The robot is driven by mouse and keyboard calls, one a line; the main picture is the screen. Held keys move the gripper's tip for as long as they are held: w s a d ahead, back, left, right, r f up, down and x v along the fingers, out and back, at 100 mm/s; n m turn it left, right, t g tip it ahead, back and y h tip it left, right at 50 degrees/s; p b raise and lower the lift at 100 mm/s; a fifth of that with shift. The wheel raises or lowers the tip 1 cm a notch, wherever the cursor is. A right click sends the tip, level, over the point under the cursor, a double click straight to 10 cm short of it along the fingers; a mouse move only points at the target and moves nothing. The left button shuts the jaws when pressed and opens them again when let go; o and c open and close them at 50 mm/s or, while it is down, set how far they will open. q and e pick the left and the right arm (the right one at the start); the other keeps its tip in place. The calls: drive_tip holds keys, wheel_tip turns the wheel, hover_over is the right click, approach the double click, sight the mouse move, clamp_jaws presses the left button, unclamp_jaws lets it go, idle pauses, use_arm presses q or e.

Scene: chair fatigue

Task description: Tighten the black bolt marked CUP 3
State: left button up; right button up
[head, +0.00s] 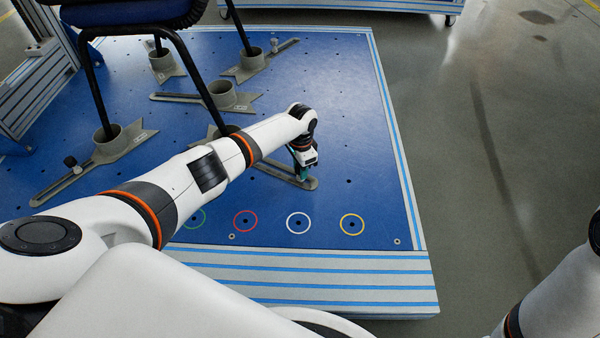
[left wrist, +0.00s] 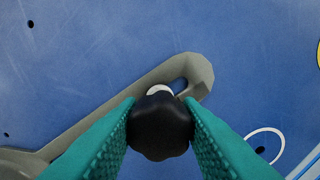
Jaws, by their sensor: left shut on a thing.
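My left gripper (head: 302,173) reaches down to the slotted grey foot (head: 312,184) of a cup clamp on the blue board. In the left wrist view, its green fingers (left wrist: 160,128) are shut on a black knobbed bolt (left wrist: 160,140), one finger on each side. The bolt sits over the slot of the grey arm (left wrist: 110,115), near its rounded end. In the head view the gripper hides the bolt, and my arm hides most of this clamp. I can read no CUP 3 mark. My right gripper is out of view; only part of my right arm shows.
Other grey cups (head: 110,140) hold the black chair legs (head: 200,75). Another black bolt (head: 70,161) stands on the left clamp's arm. Coloured rings, such as the yellow ring (head: 352,224), mark the board's front. The floor (head: 490,120) on the right is clear.

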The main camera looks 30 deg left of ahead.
use_arm(q)
drive_tip(key=m, duration=0.4)
drive_tip(key=shift+m, duration=0.9)
drive_tip(key=shift+m+b, duration=0.35)
drive_tip(key=shift+m, duration=0.65)
drive_tip(key=o, duration=1)
